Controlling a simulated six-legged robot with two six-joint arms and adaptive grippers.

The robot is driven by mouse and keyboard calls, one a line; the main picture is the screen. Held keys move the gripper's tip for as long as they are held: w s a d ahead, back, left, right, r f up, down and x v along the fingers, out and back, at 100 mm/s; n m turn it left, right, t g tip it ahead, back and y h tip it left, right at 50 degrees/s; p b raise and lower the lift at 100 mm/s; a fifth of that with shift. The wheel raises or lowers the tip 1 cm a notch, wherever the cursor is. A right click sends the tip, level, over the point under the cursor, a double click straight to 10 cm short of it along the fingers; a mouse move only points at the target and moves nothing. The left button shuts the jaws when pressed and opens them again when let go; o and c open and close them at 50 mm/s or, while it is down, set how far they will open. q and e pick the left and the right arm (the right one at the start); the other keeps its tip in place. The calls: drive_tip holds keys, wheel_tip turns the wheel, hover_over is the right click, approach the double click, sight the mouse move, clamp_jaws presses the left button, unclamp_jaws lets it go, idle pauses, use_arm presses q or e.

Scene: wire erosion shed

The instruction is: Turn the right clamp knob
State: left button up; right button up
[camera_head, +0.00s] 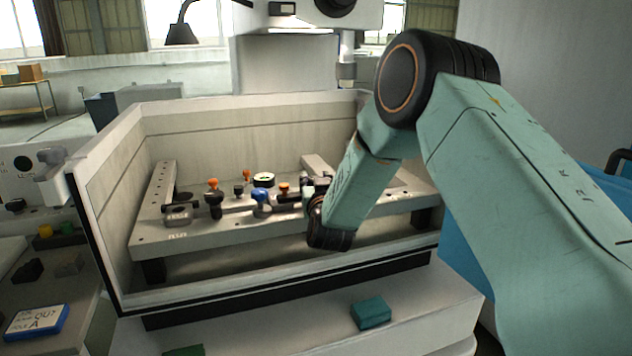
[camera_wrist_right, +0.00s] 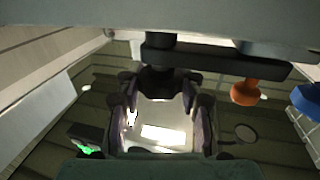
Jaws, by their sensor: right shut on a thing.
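The work fixture (camera_head: 190,228) is a grey frame inside the open tank, with clamps and coloured knobs on it. My right arm reaches in from the right, and my right gripper (camera_head: 309,194) is down at the right-hand clamp. In the right wrist view the two fingers stand either side of a dark knob-like part (camera_wrist_right: 156,82), and the gripper is shut on it. I take this as the right clamp knob; the wrist and fingers mostly hide it in the head view. Its turn angle cannot be read. My left gripper is not in view.
A blue knob (camera_head: 261,196) and an orange knob (camera_head: 284,187) stand close left of my right gripper. Another orange knob (camera_head: 213,184) is farther left. The tank's front wall (camera_head: 290,277) lies below my wrist. A teal block (camera_head: 370,312) rests on the ledge in front.

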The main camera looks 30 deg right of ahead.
drive_tip(key=m+g+h, duration=0.5)
drive_tip(key=h, duration=0.2)
drive_tip(key=shift+s+f+m+g, duration=0.1)
drive_tip(key=shift+f+m+g, duration=0.15)
drive_tip(key=shift+m+g, duration=0.15)
drive_tip(key=shift+g, duration=0.3)
drive_tip(key=o, duration=1.2)
drive_tip(key=shift+r, duration=0.2)
